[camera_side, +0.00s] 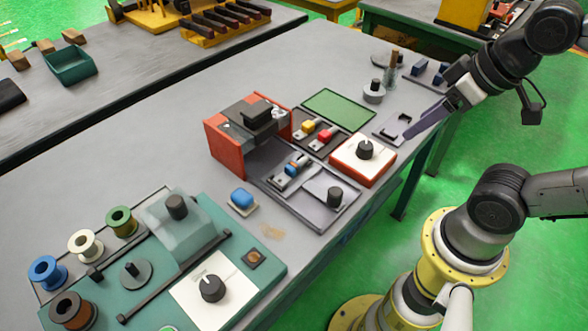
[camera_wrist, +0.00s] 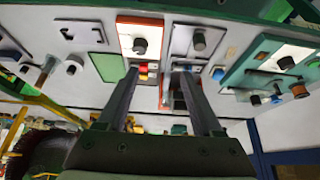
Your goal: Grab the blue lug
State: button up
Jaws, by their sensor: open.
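My gripper (camera_side: 412,130) is open and empty, raised near the right table edge, well to the right of the lugs. In the wrist view its two fingers (camera_wrist: 158,74) stand apart, with the yellow and red pieces (camera_wrist: 143,71) showing between them. The blue lug is hard to make out there.
The red press (camera_side: 226,150) stands left of the lugs. A red-sided box with a black knob (camera_side: 364,150) stands between them and my gripper. A green mat (camera_side: 338,108) lies behind. A teal winding station (camera_side: 130,285) with spools fills the front left.

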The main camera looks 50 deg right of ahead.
jog(key=w+r+n, duration=0.5)
jog(key=w+n, duration=0.1)
jog(key=n, duration=0.3)
jog(key=n+g, duration=0.6)
jog(key=n, duration=0.3)
send_over(293, 165)
notch_tip(293, 165, down, 17)
jog(key=shift+w+d+r, duration=0.1)
jog(key=shift+f, duration=2.9)
